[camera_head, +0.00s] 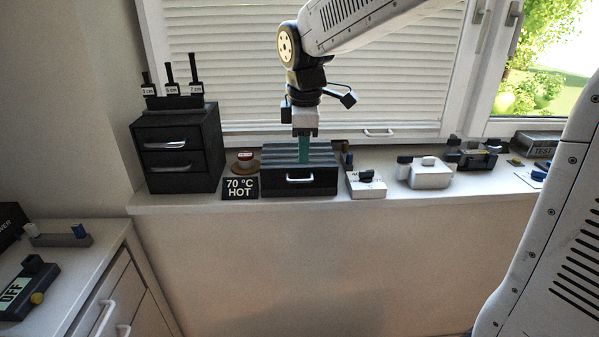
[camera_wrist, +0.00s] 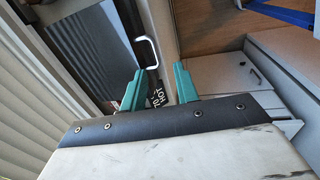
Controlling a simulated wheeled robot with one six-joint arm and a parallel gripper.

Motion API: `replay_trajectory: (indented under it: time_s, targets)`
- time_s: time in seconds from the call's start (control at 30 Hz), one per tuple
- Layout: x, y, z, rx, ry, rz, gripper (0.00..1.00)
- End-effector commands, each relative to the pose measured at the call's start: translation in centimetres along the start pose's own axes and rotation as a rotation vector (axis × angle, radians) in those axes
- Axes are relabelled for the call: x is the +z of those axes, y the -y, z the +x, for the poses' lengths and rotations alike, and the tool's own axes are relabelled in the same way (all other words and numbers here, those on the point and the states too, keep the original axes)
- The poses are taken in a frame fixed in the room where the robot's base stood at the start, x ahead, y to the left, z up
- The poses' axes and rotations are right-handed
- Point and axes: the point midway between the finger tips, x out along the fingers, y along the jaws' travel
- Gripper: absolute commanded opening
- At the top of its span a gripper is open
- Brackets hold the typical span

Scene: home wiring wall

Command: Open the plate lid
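A low black box (camera_head: 312,184) stands on the sill with a ridged dark top and a pale bar handle (camera_head: 299,179) on its front. I take this to be the plate with its lid, and it looks closed. My gripper (camera_head: 304,160) points down over the box, its teal fingers overlapping in the head view. I cannot tell whether they touch the box. In the wrist view the two fingers of my gripper (camera_wrist: 158,88) stand apart with no held object visible between them. A "70 °C HOT" sign (camera_head: 240,188) stands left of the box.
A black drawer cabinet (camera_head: 178,149) stands left, with labelled posts on top. A small red-topped round item (camera_head: 245,155) sits behind the sign. Right of the box are a white knobbed block (camera_head: 366,187) and a white lidded dish (camera_head: 430,177). Window blinds (camera_head: 300,70) are close behind.

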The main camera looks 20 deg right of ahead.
Motion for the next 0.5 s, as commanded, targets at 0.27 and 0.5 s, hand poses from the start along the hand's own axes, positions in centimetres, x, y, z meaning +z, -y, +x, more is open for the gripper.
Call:
replay_trajectory:
  time_s: [0.27, 0.5]
  targets:
    - [-0.7, -1.1, 2.8, -0.001, 0.003, -0.061, 0.31]
    - [-0.7, -1.0, 6.6, 0.000, 0.002, -0.059, 0.31]
